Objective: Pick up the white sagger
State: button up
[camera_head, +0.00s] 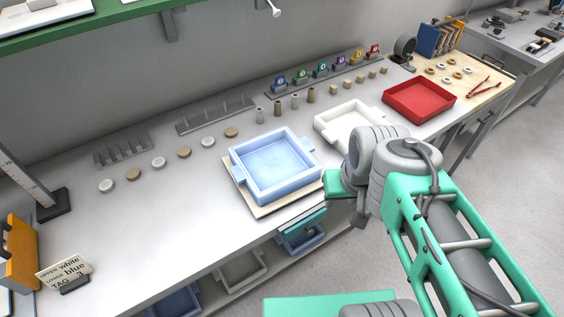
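A white sagger (324,128), a shallow square tray with side handles, sits on the bench right of centre. My arm's grey joints cover its near right part. A second white tray-like piece (240,273) shows partly on the shelf below the bench. A light blue sagger (237,170) stands on a pale flat board (262,211) at the middle of the bench, left of the white one. My arm reaches in from the lower right and bends near the bench's front edge.
A red tray (418,99) lies to the right. A sign (64,271) reads "UPPER white, LOWER blue, TAG 3". Small discs, cylinders, cubes and coloured tags (322,70) line the back. Blue trays (175,302) sit on the lower shelf. The left middle of the bench is clear.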

aim_at(336, 125)
jog(key=u, duration=4.15)
jog(key=k, duration=1.55)
jog(key=z, duration=1.05)
